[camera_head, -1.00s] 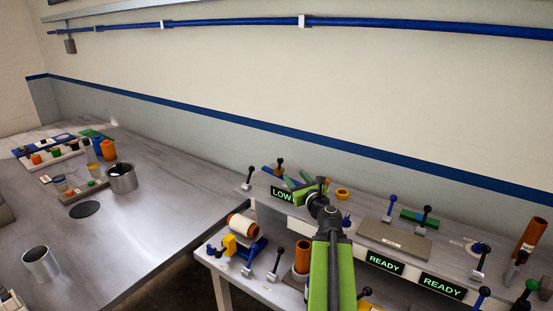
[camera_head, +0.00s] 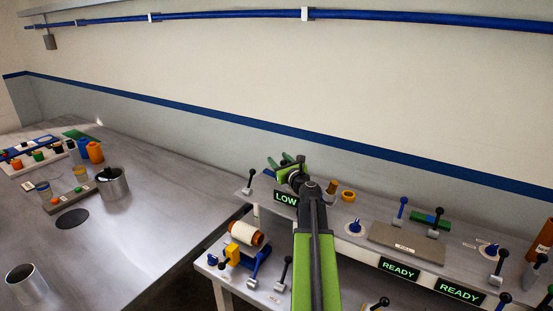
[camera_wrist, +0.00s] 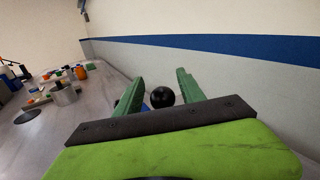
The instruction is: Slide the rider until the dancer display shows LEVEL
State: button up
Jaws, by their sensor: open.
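A display reading LOW (camera_head: 285,198) is on the front edge of the rear bench shelf, just below my gripper (camera_head: 286,161). My gripper is open, its two green fingers pointing away over the shelf. In the wrist view, a round black knob (camera_wrist: 162,97) shows between the fingers of my gripper (camera_wrist: 160,76), with clear space on the finger sides. A bit of blue (camera_wrist: 144,108) shows beside the knob, low by the left finger. I cannot tell whether this knob belongs to the rider; its lower part is hidden by my gripper.
An orange ring (camera_head: 348,196) and a grey plate (camera_head: 405,240) lie on the shelf. Two READY displays (camera_head: 399,269) are at right. A spool (camera_head: 245,233) sits below; a metal pot (camera_head: 112,183) stands on the left table.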

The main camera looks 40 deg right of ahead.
jog(key=shift+s+r, duration=0.1)
jog(key=shift+s, duration=0.05)
jog(key=shift+d, duration=0.1)
grip_shut()
dwell(1.2)
